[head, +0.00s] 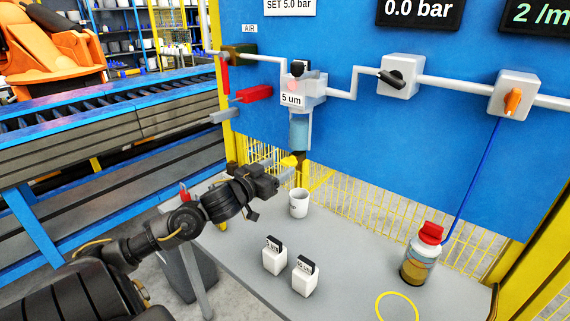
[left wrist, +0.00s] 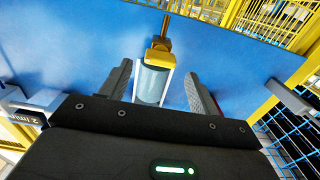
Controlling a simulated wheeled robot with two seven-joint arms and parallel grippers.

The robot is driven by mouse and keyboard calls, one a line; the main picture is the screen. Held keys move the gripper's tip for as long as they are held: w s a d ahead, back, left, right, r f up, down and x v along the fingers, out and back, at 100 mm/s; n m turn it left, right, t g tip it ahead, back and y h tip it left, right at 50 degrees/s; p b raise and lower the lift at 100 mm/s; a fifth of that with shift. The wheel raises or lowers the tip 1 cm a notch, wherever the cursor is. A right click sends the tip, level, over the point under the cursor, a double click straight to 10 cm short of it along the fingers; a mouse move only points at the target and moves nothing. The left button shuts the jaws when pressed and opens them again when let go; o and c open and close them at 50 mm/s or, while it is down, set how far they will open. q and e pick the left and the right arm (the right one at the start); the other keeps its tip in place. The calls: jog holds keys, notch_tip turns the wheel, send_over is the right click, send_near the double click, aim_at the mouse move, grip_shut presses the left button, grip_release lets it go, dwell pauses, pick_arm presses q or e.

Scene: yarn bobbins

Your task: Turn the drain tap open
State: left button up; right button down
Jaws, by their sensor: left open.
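The drain tap (head: 289,161) is a small yellow lever under the clear filter bowl (head: 299,133), which hangs below the grey filter head marked "5 um" (head: 313,88). In the left wrist view the yellow-brown tap (left wrist: 158,53) shows at the end of the pale bowl (left wrist: 152,83). My left gripper (head: 273,177) is just below and left of the tap in the head view. Its two fingers (left wrist: 158,72) are open and spread to either side of the bowl in the wrist view, with nothing held. Contact with the tap cannot be told. My right gripper is out of view.
A white cup (head: 299,203) stands on the grey table (head: 340,260) below the filter. Two small white labelled blocks (head: 274,256) and a red-capped bottle (head: 421,254) stand nearer. A red lever (head: 254,94) juts from the blue panel (head: 430,150). A yellow ring lies in front.

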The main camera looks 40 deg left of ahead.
aim_at(285, 163)
pick_arm(q)
jog(key=shift+w, duration=1.75)
jog(key=c, duration=1)
